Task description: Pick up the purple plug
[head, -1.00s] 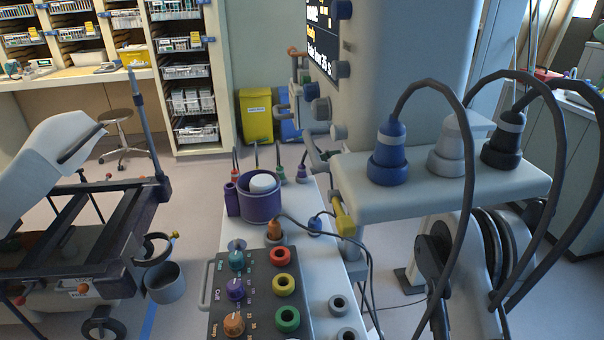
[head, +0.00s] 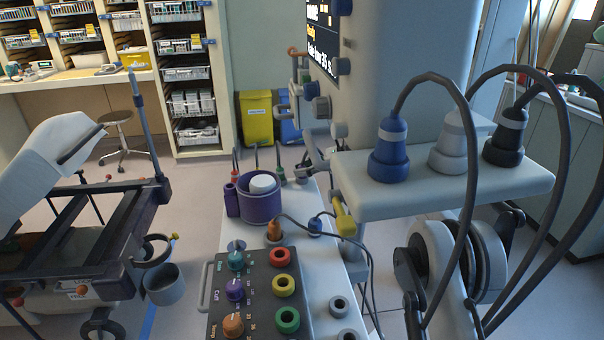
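A red plug (head: 235,171) and a green plug (head: 281,173) stand to the left. A purple knob-like piece (head: 235,290) sits on the dark panel (head: 255,318) in front.
A purple tub (head: 260,208) with a white item stands on the cart near the plugs. The column shelf (head: 440,190) holds blue, grey and black plugs with thick looping cables. A yellow part (head: 343,214) sticks out from its left edge. A stretcher (head: 90,230) is at left.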

